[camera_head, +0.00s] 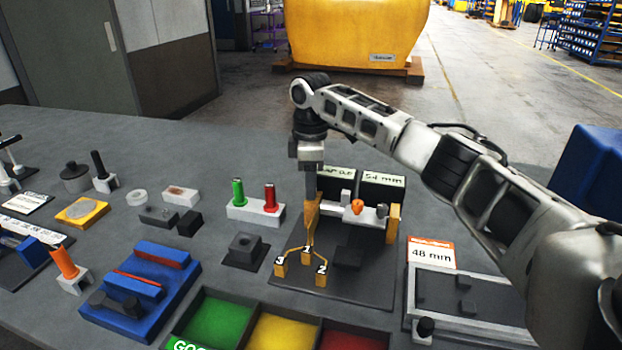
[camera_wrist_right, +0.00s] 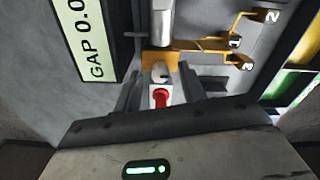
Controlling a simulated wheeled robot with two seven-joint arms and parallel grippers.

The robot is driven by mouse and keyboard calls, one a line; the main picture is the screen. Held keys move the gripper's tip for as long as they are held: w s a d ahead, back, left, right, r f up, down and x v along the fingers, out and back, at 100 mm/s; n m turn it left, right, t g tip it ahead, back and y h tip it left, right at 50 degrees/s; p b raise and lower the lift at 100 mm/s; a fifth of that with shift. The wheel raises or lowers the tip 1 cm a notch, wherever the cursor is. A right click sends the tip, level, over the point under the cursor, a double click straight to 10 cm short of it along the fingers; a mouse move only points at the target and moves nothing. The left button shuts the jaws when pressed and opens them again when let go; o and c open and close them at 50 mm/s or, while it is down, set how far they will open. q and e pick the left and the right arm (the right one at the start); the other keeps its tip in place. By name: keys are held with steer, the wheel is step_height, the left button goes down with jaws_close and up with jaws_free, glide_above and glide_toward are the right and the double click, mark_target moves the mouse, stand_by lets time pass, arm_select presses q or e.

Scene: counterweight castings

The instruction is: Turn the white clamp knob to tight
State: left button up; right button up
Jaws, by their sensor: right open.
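The clamp fixture (camera_head: 362,258) stands at the centre right of the table in the head view, with two display signs behind it. A small white knob (camera_head: 345,197) shows on it beside an orange-red knob (camera_head: 357,206). In the right wrist view a pale knob (camera_wrist_right: 160,71) and a red knob on a white block (camera_wrist_right: 160,97) lie between the fingers. My right gripper (camera_head: 311,190) points down over the fixture's left part; its open fingers (camera_wrist_right: 160,92) flank these knobs in the wrist view. Contact cannot be told. My left gripper is out of view.
A display sign (camera_wrist_right: 88,40) stands close to the right gripper. Yellow numbered branches (camera_head: 307,250) lie at the fixture's front. A block with green and red pegs (camera_head: 254,211) stands to its left, and a 48 mm plate (camera_head: 470,300) to its right. Coloured bins (camera_head: 270,335) are in front.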

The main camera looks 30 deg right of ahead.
jaws_close()
stand_by(0.3)
steer(key=m, duration=1.4)
steer(key=shift+m, duration=1.9)
